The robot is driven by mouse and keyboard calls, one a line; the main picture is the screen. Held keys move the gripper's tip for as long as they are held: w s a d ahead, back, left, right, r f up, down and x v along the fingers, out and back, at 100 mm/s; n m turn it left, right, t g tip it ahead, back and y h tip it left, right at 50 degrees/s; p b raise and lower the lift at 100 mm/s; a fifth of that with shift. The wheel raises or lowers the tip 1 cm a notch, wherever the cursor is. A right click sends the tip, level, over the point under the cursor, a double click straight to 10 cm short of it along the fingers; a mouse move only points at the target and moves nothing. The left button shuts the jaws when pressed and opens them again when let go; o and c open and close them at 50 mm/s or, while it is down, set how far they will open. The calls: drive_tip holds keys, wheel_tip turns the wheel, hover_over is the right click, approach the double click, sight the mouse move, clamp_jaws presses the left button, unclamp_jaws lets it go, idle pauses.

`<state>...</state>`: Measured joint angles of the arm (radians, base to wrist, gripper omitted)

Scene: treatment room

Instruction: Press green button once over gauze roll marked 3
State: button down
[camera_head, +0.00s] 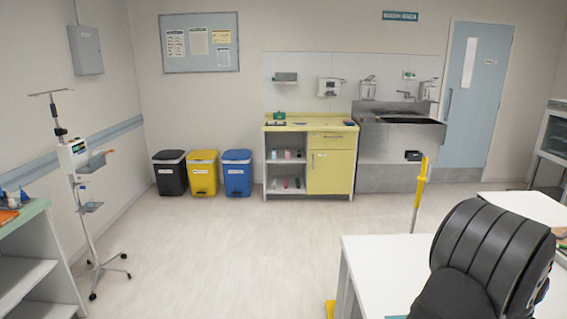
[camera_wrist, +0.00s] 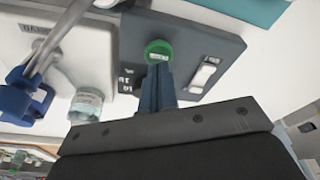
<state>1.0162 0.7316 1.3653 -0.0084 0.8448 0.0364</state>
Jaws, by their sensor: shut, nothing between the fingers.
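In the wrist view a round green button (camera_wrist: 158,48) sits on a dark grey box with a pale label on its face. My gripper (camera_wrist: 158,70) is shut and empty, its fingertips right at the button's lower edge. I cannot tell whether they touch it or press it. A pale, round, roll-like item (camera_wrist: 86,104) lies left of the fingers. It may be a gauze roll, but I can read no 3 on it. In the head view my dark arm covers the right part of the white table, and the button and fingertips are hidden.
The dark grey box (camera_wrist: 222,48) also carries a white switch (camera_wrist: 205,74) and white lettering. A blue object (camera_wrist: 22,98) with grey metal parts lies at the left. In the head view the white table (camera_head: 385,262) stands front right, with open floor to its left.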

drive_tip(key=shift+f, duration=0.15)
drive_tip(key=shift+a+x, duration=0.2)
drive_tip(key=shift+x, duration=1)
drive_tip(key=shift+s, duration=0.15)
drive_tip(key=shift+d+v, duration=0.2)
drive_tip(key=shift+v, duration=1.05)
drive_tip(key=d+v, duration=0.1)
drive_tip(key=v, duration=0.5)
drive_tip(key=shift+w, duration=0.45)
